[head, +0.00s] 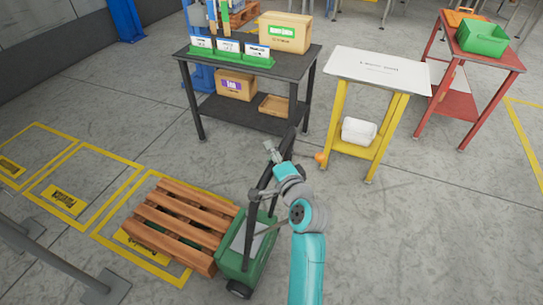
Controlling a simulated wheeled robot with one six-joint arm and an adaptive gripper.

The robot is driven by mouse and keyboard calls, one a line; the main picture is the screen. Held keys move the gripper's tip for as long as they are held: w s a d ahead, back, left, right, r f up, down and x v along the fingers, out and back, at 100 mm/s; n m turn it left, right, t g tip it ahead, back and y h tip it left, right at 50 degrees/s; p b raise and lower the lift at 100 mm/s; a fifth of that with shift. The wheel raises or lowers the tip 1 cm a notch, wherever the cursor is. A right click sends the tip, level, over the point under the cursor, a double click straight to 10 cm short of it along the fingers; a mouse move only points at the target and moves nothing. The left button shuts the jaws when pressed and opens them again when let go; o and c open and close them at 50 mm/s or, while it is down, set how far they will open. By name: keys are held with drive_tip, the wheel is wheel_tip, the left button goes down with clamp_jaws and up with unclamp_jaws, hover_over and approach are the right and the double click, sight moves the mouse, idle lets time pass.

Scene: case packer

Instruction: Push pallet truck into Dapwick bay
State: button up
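The green pallet truck (240,245) stands at the lower centre, with a wooden pallet (180,220) in front of it on its left side. Its dark handle (255,200) slants up and to the right. My gripper (270,148) is beside the upper handle; I cannot tell whether it touches it or how far its fingers are apart. Three yellow-outlined floor bays run along the left: a far one (40,125), a middle one (110,157) and a near one (110,240). The pallet lies over much of the near bay. Bay labels are upside down and too small to read surely.
A dark table (290,66) with boxes and green label holders stands behind the truck. A yellow-legged table (340,110) and a red table (470,105) stand to its right. Grey metal rails (50,262) are at lower left. Floor in the middle bay is clear.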

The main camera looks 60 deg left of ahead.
drive_tip(key=shift+d+f, duration=0.1)
drive_tip(key=shift+s+d, duration=0.1)
drive_tip(key=shift+d, duration=0.25)
drive_tip(key=v, duration=1.1)
drive_tip(key=shift+d, duration=0.1)
